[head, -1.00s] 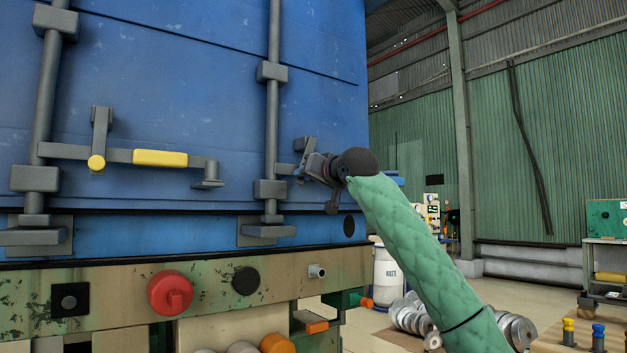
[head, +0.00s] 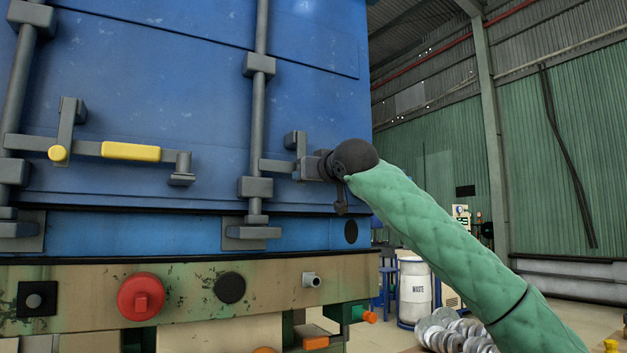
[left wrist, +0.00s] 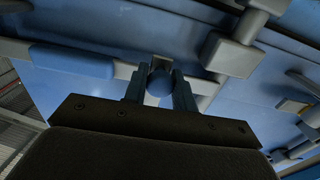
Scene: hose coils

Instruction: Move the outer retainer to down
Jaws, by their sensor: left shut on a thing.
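The outer retainer (head: 301,144) is a grey bracket near the right edge of the blue container door in the head view. Its upper part stands upright. The left wrist view shows a round blue knob (left wrist: 159,86) on it, with the outer lever's blue grip (left wrist: 70,62) to the left. My left gripper (head: 312,168), on the green-sleeved arm that enters at lower right, is at the retainer. In the left wrist view its fingers (left wrist: 159,92) are shut on the knob, one on each side. The head view hides the knob behind the gripper. My right gripper is not in view.
An inner lever with a yellow grip (head: 130,151) and yellow knob (head: 57,153) is at left. A vertical lock bar (head: 259,110) stands just left of the outer retainer. Below is a frame beam with a red knob (head: 141,296). A white waste drum (head: 415,290) stands behind the arm.

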